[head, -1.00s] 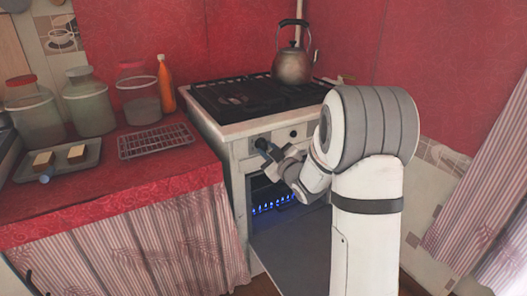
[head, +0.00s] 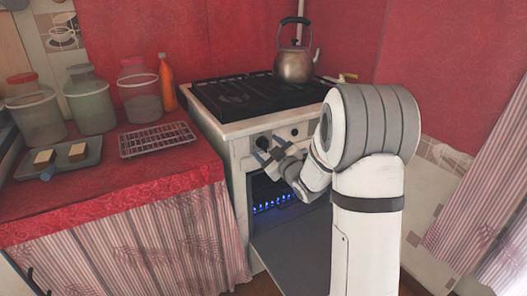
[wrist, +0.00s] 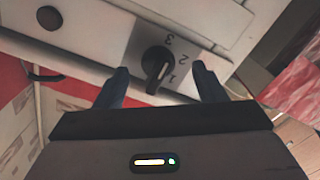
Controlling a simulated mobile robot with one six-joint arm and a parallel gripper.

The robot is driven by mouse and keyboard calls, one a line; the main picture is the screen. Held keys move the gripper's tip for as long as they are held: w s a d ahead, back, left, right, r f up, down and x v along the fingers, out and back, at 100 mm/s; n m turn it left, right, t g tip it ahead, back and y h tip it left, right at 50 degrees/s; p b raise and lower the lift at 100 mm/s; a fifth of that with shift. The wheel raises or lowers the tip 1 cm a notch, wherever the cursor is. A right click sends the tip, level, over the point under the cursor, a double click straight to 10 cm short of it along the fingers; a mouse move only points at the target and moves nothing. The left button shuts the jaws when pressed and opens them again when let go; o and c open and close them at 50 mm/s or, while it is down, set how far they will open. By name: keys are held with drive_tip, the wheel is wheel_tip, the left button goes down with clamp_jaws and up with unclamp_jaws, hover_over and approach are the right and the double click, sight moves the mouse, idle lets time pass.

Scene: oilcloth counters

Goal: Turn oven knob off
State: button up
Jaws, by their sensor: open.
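The oven knob (wrist: 157,62) is a round black dial on the stove's pale front panel. In the head view the knob (head: 263,142) is partly behind my gripper. My gripper (wrist: 160,82) is open, with one dark finger on each side of the knob's lower part; I cannot tell whether they touch it. In the head view my gripper (head: 262,152) is at the panel's left end. Blue flames (head: 272,203) burn inside the oven.
The oven door (head: 300,250) hangs open below my arm. A kettle (head: 293,64) stands on the stove top (head: 240,97). The counter at left holds a wire rack (head: 157,139), a tray (head: 85,161), jars (head: 90,105) and an orange bottle (head: 166,85).

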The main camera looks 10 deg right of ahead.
drive_tip(key=shift+s+d, duration=0.1)
drive_tip(key=shift+s, duration=0.05)
drive_tip(key=p+v, duration=0.1)
drive_tip(key=v, duration=0.6)
drive_tip(key=shift+s, duration=0.2)
drive_tip(key=shift+c, duration=0.5)
